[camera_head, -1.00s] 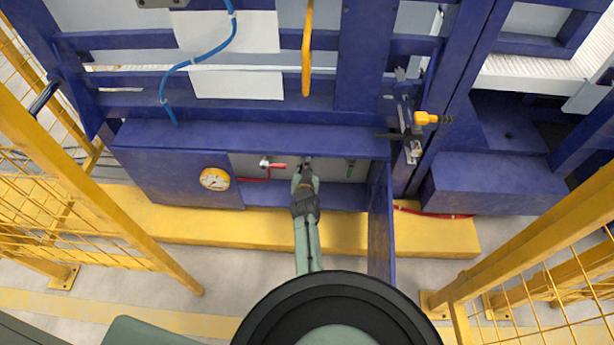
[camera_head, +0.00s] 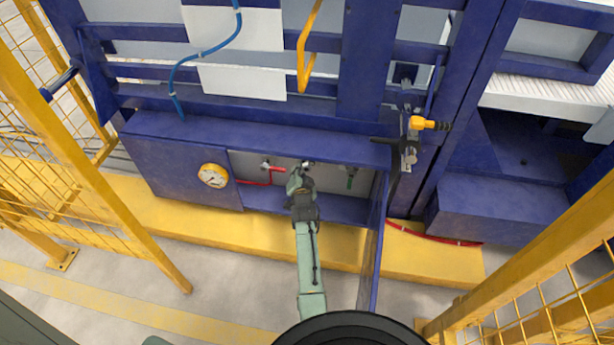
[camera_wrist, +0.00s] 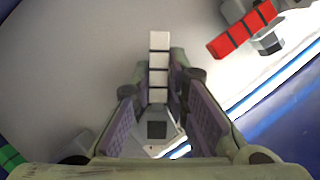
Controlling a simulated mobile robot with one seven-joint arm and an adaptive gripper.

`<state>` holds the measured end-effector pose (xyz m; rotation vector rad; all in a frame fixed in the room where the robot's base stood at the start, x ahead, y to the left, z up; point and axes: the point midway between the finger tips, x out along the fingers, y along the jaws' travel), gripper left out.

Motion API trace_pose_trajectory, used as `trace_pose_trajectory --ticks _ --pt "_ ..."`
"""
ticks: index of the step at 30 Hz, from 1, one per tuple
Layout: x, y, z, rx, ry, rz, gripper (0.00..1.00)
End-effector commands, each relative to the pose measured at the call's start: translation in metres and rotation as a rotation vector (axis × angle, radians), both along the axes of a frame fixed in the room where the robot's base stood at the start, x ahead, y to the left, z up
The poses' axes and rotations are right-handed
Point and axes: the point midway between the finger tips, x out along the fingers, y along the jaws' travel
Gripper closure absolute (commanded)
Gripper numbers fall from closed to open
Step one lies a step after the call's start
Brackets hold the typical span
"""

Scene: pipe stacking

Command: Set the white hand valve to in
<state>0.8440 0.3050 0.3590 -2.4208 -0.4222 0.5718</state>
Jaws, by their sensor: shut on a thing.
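The white hand valve has a white handle with dark bands (camera_wrist: 158,66), which points up the picture in the wrist view. Its metal body (camera_wrist: 157,128) shows below, between the finger pads. My gripper (camera_wrist: 160,92) is shut on the white handle, one finger on each side. In the head view my gripper (camera_head: 297,178) reaches into the open recess of the blue cabinet (camera_head: 180,176). There the white handle is hidden or too small to make out.
A red-handled valve (camera_wrist: 243,30) sits upper right in the wrist view, left of my gripper in the head view. A green handle (camera_wrist: 10,158) is at the other side. The open cabinet door (camera_head: 372,255) stands right of my arm. Yellow fences (camera_head: 95,175) flank both sides.

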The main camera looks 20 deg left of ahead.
Motion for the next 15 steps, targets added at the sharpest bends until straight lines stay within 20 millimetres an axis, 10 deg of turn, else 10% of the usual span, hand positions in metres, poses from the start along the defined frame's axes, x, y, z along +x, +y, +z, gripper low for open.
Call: trace_pose_trajectory --ticks 15 --pt "0.0036 0.0016 -0.0008 0.043 0.014 -0.019 1.0"
